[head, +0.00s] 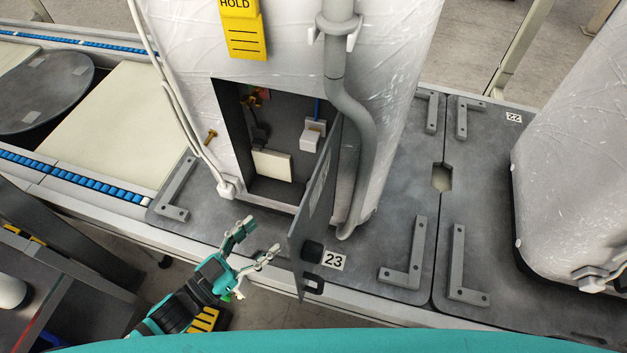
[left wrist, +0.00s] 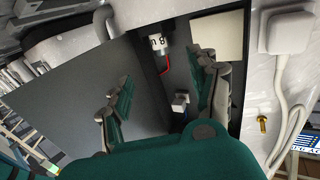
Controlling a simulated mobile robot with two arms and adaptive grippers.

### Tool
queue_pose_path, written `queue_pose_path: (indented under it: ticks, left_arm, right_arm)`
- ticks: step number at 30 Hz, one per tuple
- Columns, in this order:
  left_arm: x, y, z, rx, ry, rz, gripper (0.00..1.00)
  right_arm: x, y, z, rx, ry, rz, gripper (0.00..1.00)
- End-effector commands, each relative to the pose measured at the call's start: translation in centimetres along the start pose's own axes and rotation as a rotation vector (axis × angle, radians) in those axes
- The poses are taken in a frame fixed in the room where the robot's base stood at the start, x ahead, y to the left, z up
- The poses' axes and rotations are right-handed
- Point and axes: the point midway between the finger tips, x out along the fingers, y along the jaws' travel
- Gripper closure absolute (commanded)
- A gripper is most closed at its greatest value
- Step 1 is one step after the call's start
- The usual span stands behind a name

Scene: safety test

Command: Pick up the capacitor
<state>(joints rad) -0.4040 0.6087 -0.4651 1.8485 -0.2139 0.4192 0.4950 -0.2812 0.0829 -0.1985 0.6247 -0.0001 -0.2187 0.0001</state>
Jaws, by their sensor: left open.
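A white cylinder with dark lettering and a red wire, which looks like the capacitor (left wrist: 157,43), sits inside the open cabinet in the left wrist view. In the head view I cannot make it out; the door may hide it. My left gripper (head: 258,240) is open and empty, in front of and below the cabinet opening in the head view. In the left wrist view its two green and grey fingers (left wrist: 163,80) are spread apart, pointing into the cabinet, with the cylinder beyond them and apart from them. My right gripper is not in view.
The cabinet door (head: 316,205) stands open on the right of the opening. Inside are a cream block (head: 272,165) and a white fitting (head: 311,136). A grey pipe (head: 360,130) runs beside the door. A brass bolt (head: 211,136) sticks out left of the opening.

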Motion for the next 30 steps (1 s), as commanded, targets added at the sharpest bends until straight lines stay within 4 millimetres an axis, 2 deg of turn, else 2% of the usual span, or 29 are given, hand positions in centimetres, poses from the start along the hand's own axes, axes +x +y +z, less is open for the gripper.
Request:
queue_pose_path:
  ticks: [6,9,13,21,26,30]
  left_arm:
    - [5.0,-0.1,-0.4,0.001,0.005,-0.001,0.39]
    - [7.2,-0.1,-0.3,0.001,0.004,-0.001,0.39]
    - [9.2,-0.1,-0.2,0.0,0.001,-0.002,0.39]
    - [11.2,-0.1,-0.5,0.0,0.002,-0.001,0.39]
    - [13.6,-0.4,-1.3,0.0,0.002,-0.001,0.39]
    - [15.2,-0.3,-1.0,0.0,0.0,-0.001,0.39]
  right_arm:
    - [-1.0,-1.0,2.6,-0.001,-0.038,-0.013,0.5]
    - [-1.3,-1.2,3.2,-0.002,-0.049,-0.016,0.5]
    - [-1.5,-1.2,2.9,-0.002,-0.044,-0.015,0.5]
    - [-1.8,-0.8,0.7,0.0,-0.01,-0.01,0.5]
    - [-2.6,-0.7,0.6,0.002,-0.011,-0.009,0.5]
    - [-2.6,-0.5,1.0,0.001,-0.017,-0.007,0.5]
